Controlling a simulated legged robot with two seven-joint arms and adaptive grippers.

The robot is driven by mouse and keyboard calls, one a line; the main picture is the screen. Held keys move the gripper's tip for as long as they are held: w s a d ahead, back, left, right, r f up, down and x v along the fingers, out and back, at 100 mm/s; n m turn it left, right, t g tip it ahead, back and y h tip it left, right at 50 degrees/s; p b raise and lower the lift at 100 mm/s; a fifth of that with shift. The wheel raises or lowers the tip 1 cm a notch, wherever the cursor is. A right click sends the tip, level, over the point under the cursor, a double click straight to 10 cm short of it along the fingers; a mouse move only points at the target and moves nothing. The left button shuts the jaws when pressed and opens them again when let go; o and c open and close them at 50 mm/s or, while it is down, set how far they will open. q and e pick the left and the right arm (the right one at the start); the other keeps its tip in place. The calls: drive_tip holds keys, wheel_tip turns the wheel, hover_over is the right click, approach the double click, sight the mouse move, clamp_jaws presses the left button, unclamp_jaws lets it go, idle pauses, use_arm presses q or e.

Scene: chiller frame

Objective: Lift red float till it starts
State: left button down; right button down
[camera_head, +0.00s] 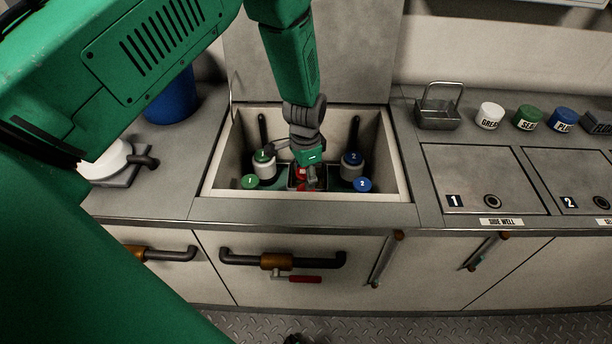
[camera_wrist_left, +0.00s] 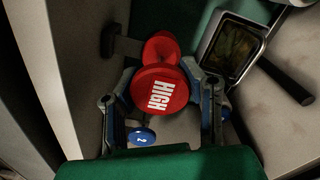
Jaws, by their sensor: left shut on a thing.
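The red float (camera_wrist_left: 160,90) shows in the left wrist view with the word HIGH on its round top. In the head view only a little of the red float (camera_head: 302,173) shows, inside the open well (camera_head: 216,170) in the counter. My left gripper (camera_head: 308,180) reaches down into the well from above. In the left wrist view its two fingers (camera_wrist_left: 162,110) stand on either side of the float and are shut on it.
In the well stand a green-capped cylinder marked 1 (camera_head: 265,168) and a blue-capped cylinder marked 2 (camera_head: 351,168), close on either side of my gripper.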

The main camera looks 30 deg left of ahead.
use_arm(q)
drive_tip(key=shift+w+r, duration=0.25)
drive_tip(key=shift+w, duration=0.05)
drive_tip(key=c, duration=1.2)
unclamp_jaws()
drive_tip(key=o, duration=0.3)
drive_tip(key=shift+s, duration=0.15)
wheel_tip(320, 180, up, 12)
drive_tip(key=shift+f, duration=0.1)
